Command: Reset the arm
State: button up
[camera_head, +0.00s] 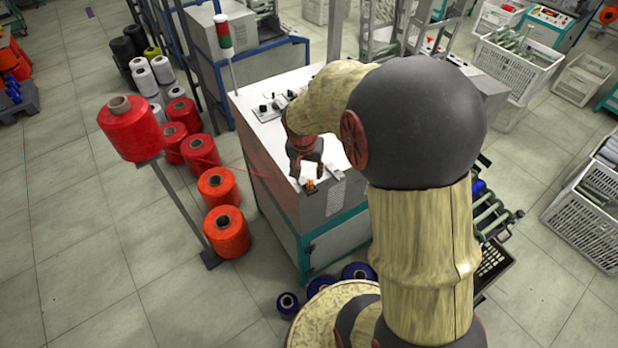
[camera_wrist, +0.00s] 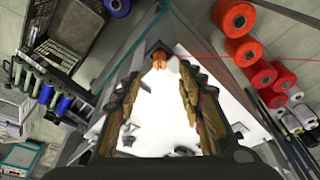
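My gripper (camera_head: 305,165) is above the front corner of the white-topped winding machine (camera_head: 340,150). In the wrist view my gripper (camera_wrist: 161,74) has its two fingers wide apart, with only the white machine top (camera_wrist: 160,105) showing between them. A small orange bobbin-like piece (camera_wrist: 158,58) sits at the machine's corner, just beyond the fingertips; it also shows in the head view (camera_head: 310,186). A thin red thread runs from near it to the large red spool (camera_head: 130,130) on a stand. Whether a finger touches anything is hidden.
Red and orange spools (camera_head: 226,231) stand on the floor left of the machine. A red-green signal lamp (camera_head: 223,35) rises at its back left. Blue spools (camera_head: 288,304) lie near its front. White crates (camera_head: 590,220) stand at right.

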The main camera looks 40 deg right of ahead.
jog(key=shift+v, duration=2)
jog(key=s+a+n+t+y+b, duration=0.1)
jog(key=s+a+n+t+b, duration=0.1)
jog(key=s+a+n+b, duration=0.3)
jog(key=s+a+f+n+t+y+b, duration=0.1)
jog(key=s+a+n+b, duration=0.4)
jog(key=s+a+b, duration=0.5)
jog(key=shift+a+f+n+t+b, duration=0.35)
jog(key=shift+a+b, duration=1.35)
jog(key=shift+a, duration=0.65)
jog(key=shift+r, duration=0.1)
